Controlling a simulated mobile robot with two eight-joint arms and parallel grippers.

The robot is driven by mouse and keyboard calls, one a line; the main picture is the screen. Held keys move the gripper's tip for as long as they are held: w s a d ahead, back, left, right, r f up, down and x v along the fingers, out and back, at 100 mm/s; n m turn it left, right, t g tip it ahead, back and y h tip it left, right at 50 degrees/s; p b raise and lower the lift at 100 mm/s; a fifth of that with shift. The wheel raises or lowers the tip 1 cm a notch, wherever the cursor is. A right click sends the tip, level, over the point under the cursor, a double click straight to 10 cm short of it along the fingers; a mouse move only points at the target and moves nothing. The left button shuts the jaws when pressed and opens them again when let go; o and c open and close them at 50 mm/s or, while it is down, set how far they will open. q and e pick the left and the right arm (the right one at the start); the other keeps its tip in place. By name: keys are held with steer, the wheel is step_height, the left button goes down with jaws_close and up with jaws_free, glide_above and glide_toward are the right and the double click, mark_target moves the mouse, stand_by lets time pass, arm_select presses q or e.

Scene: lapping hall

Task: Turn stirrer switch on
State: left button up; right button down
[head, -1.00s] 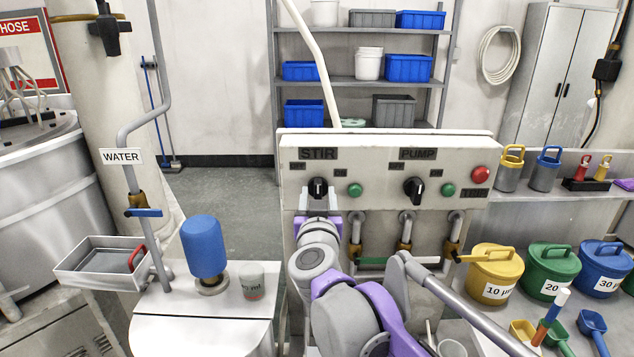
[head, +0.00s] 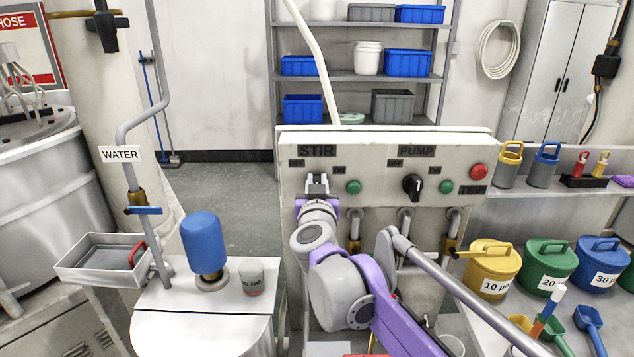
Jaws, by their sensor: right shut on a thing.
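The control panel (head: 290,200) is a pale box with STIR and PUMP labels. The stirrer switch (head: 317,181) sits under the STIR label and is mostly hidden by my right gripper (head: 317,184). That gripper is shut on the stirrer switch, with its fingers up against the panel. How far the switch is turned cannot be seen. A green button (head: 353,187) lies just right of it. The black pump switch (head: 412,186) has a pale mark on its knob. My left gripper is not in view.
A red button (head: 479,171) and a second green button (head: 446,187) are on the panel's right. Pipes with brass valves hang below it. Lidded yellow (head: 491,262), green and blue pots stand right.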

stand_by(0.4)
steer(key=m, duration=0.2)
steer(key=shift+d+m, duration=0.25)
steer(key=shift+m, duration=0.05)
steer(key=shift+d+f+m+p, duration=0.1)
steer(key=shift+d+f+m, duration=0.1)
steer(key=shift+m, duration=1.35)
steer(key=shift+d+f+m+p, duration=0.15)
steer(key=shift+d+m, duration=0.1)
steer(key=shift+m, duration=1.35)
steer(key=shift+d+f+m+p, duration=0.1)
steer(key=shift+d+f+m, duration=0.1)
steer(key=shift+m, duration=1.35)
steer(key=c, duration=0.8)
jaws_free()
steer(key=shift+o, duration=0.2)
steer(key=shift+s, duration=0.15)
